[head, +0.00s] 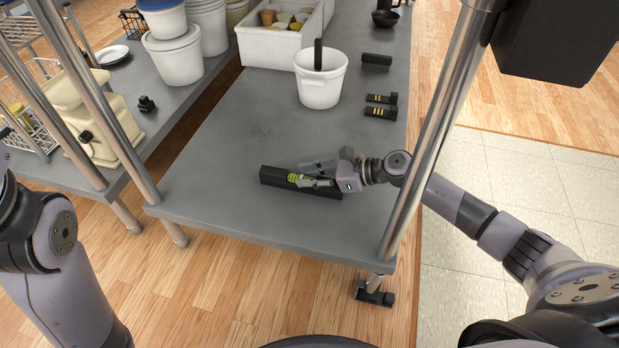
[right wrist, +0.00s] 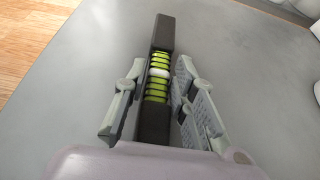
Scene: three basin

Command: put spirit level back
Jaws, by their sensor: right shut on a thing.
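The spirit level (head: 272,176) is a dark bar with a green banded vial at its middle. It is on the grey table near the front edge, lying roughly left to right in the head view. My right gripper (head: 314,175) is shut on it around the vial. In the right wrist view the spirit level (right wrist: 161,38) runs between the two fingers (right wrist: 158,95), its far end sticking out beyond them. Whether it is slightly lifted I cannot tell. My left arm shows at the left edge of the head view, but its gripper is out of view.
A white bucket (head: 320,92) with a dark upright object in it stands behind the level. A white crate (head: 268,48) with small pots is at the back. Dark tools (head: 381,112) lie at the right. Metal posts (head: 437,130) rise at the table's front corners. The table's middle is clear.

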